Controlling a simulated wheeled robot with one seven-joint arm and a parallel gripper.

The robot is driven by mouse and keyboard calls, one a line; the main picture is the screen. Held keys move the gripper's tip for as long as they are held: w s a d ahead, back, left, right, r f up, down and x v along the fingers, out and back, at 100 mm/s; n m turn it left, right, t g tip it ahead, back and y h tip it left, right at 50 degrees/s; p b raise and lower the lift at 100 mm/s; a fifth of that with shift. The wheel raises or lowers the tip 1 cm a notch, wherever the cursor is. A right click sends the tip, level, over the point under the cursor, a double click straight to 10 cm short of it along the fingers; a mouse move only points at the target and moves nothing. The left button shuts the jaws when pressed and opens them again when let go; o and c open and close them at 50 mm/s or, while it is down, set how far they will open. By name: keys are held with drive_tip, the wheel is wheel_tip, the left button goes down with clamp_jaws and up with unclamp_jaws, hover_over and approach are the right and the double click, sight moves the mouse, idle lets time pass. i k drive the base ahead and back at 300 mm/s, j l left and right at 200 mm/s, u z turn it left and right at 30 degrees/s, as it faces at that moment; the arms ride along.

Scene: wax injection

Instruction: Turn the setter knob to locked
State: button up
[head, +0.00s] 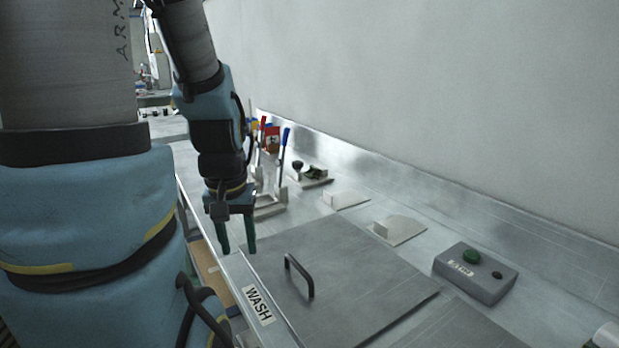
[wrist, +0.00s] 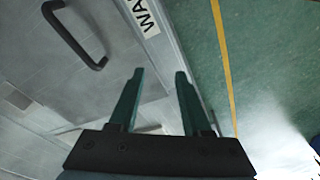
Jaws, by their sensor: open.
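My gripper (head: 236,238) is open and empty, pointing down beside the front edge of the counter, left of the grey lid. In the wrist view its two green fingers (wrist: 160,76) are apart with nothing between them. I cannot tell for certain which part is the setter knob. A small dark round knob (head: 298,165) stands on a fixture towards the back, beyond my gripper. A grey box (head: 475,275) at the right carries a green button (head: 471,257) and a small black knob (head: 497,274). No lock marking is readable.
A flat grey lid (head: 335,275) with a black handle (head: 298,275) lies near my gripper. A WASH label (head: 258,305) marks the counter edge. Pale wedge blocks (head: 400,230) sit along the wall.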

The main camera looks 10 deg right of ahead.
sight(297, 165)
drive_tip(key=i+j+z, duration=0.1)
drive_tip(key=i+j, duration=1)
drive_tip(key=j, duration=0.2)
drive_tip(key=z, duration=0.05)
